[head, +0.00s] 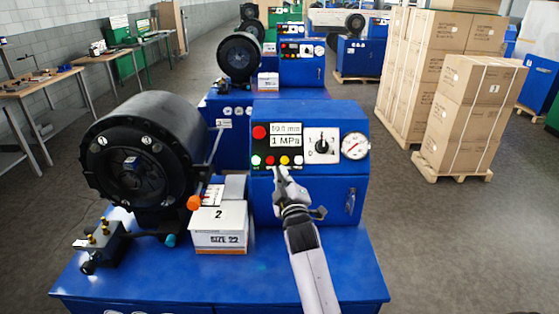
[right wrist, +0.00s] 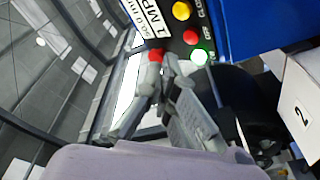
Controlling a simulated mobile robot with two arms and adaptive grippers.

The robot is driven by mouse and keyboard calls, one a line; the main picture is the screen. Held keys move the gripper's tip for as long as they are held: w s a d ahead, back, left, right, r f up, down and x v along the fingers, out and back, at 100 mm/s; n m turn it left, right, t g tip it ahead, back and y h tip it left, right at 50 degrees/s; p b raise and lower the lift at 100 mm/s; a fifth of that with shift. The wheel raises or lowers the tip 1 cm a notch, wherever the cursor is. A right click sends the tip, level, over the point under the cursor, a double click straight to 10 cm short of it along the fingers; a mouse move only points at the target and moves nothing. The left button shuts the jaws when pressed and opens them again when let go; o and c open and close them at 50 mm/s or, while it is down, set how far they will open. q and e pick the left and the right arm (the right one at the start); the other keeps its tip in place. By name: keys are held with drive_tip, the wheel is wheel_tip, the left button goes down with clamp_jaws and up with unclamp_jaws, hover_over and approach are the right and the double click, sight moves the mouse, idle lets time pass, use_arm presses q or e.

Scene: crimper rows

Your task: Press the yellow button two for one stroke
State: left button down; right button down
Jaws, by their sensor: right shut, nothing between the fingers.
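The yellow button (head: 285,160) is in the lower row on the front panel of the near blue crimper, between a red button and a white one. In the right wrist view the yellow button (right wrist: 181,11) is at the top edge. My right gripper (head: 281,172) is shut and empty, its tips just below the button row in the head view. In the right wrist view the gripper tips (right wrist: 167,62) appear near the big red knob and the green button, apart from the yellow button. Contact with the panel cannot be told. My left gripper is not in view.
The panel also has a red button (head: 270,160), a lit green button (head: 256,160), a display (head: 286,135), a rotary switch (head: 321,146) and a gauge (head: 355,146). A box marked 2 (head: 219,228) stands left of my arm, beside the black crimping head (head: 150,140).

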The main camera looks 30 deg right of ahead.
sight(282, 161)
drive_tip(key=shift+w+d+r+t+h, duration=0.1)
drive_tip(key=shift+w+d+r+t, duration=0.1)
drive_tip(key=shift+r, duration=0.4)
drive_tip(key=shift+w+d+r+t+h, duration=0.15)
drive_tip(key=shift+w+r, duration=0.1)
drive_tip(key=shift+r, duration=0.35)
drive_tip(key=shift+w+d+r+t+h, duration=0.1)
drive_tip(key=shift+w+r+t, duration=0.1)
drive_tip(key=shift+r, duration=0.4)
drive_tip(key=shift+w+d+f+b, duration=0.65)
drive_tip(key=shift+w+f+b, duration=0.15)
drive_tip(key=shift+w+b, duration=0.35)
drive_tip(key=shift+w+d+f+b, duration=0.6)
drive_tip(key=shift+w+f+b, duration=0.3)
drive_tip(key=shift+b, duration=0.4)
drive_tip(key=shift+w+d+f+b, duration=0.65)
drive_tip(key=shift+w+f+b, duration=0.1)
drive_tip(key=shift+w+b, duration=0.45)
drive_tip(key=shift+s, duration=0.1)
drive_tip(key=shift+w+d+f+b, duration=0.15)
drive_tip(key=shift+w+f+b, duration=0.15)
drive_tip(key=shift+b, duration=0.1)
